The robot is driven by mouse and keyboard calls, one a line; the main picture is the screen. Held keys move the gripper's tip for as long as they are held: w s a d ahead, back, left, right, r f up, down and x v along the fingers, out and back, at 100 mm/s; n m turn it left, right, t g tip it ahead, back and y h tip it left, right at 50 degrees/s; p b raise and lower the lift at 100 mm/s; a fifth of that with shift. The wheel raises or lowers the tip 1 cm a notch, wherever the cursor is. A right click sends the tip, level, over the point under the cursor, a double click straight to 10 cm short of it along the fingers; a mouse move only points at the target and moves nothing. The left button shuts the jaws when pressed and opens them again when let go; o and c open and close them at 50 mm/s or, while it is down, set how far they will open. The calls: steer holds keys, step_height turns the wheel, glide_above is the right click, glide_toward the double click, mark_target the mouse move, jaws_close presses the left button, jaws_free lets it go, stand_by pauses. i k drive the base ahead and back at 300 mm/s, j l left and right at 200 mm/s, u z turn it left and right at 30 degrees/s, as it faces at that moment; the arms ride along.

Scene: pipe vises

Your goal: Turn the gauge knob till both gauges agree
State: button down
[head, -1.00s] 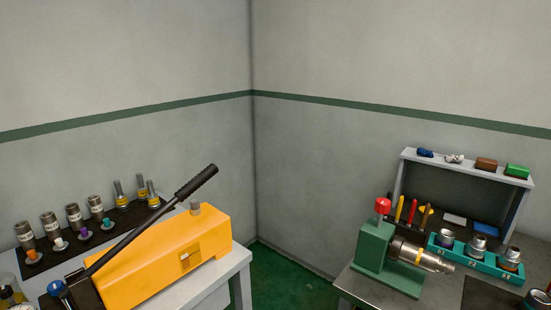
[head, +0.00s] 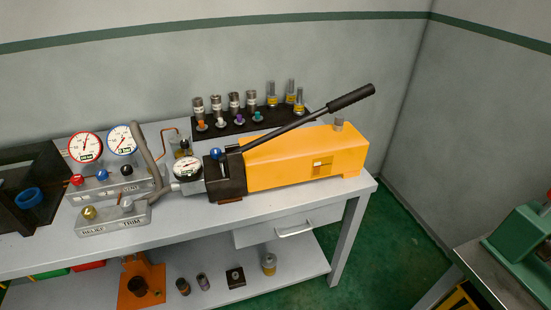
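A red-rimmed round gauge (head: 85,147) and a blue-rimmed round gauge (head: 122,140) stand side by side on a grey block at the bench's left. A smaller gauge (head: 187,166) sits at the pump's left end. Their readings are too small to tell. Below the pair are a red knob (head: 77,180), a blue knob (head: 102,175) and a black knob (head: 126,171). A lower block marked RELIEF and TRIM carries a brass knob (head: 89,213) and a silver knob (head: 127,204). I cannot tell which is the gauge knob. My gripper is not in view.
A yellow hand pump (head: 305,160) with a long black lever (head: 348,97) fills the bench's right half. Behind it is a black rack (head: 235,127) of fittings. A dark box (head: 28,200) stands at far left. Green floor (head: 400,230) is clear between the benches.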

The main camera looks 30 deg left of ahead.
mark_target(184, 143)
steer(key=u, duration=1.5)
